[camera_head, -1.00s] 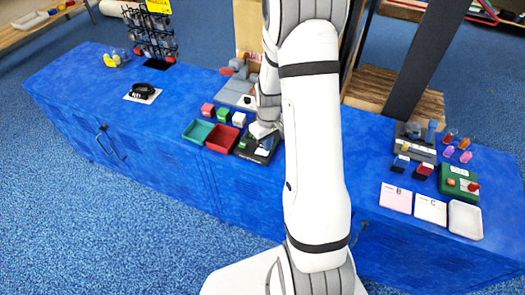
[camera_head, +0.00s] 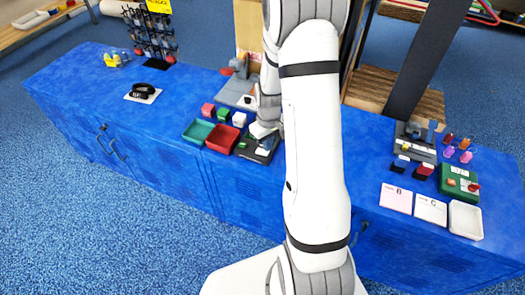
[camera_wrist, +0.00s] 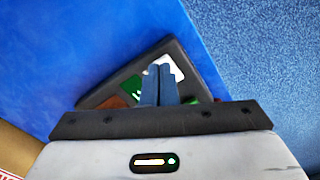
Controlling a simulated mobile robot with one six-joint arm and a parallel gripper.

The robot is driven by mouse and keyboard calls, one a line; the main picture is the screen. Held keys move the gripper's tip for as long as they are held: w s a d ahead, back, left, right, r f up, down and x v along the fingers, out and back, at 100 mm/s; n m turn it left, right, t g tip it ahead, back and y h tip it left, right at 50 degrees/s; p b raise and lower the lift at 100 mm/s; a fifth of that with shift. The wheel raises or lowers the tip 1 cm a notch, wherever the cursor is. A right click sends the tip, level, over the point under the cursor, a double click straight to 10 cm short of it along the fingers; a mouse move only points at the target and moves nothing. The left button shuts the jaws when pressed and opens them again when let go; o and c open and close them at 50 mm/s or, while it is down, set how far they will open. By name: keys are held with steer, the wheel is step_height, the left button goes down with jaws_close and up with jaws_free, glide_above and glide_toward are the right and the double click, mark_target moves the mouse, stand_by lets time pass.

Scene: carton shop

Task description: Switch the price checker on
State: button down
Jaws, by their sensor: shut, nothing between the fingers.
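A dark, flat device (camera_head: 265,155) with small coloured parts lies on the blue counter beside the red tray; I take it to be the price checker, though no label is readable. In the wrist view the device (camera_wrist: 100,96) shows a green patch (camera_wrist: 131,88), a white patch (camera_wrist: 172,64) and a brown-red patch (camera_wrist: 115,102). My gripper (camera_wrist: 159,68) is shut and empty, its blue-grey fingertips over the device near the white patch. Whether they touch it I cannot tell. The fingers hide part of the device, and in the head view my arm covers its right side.
A teal tray (camera_head: 198,130), a red tray (camera_head: 223,138) and small red, green and white blocks (camera_head: 224,114) stand close by on the left. A grey device (camera_head: 240,87) stands behind. A green box (camera_head: 459,182) and flat cards (camera_head: 397,198) lie far right.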

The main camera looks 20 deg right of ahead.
steer(key=shift+f+b, duration=0.85)
steer(key=shift+f, duration=0.25)
stand_by(0.4)
steer(key=shift+r+p, duration=2.25)
steer(key=shift+r, duration=1.3)
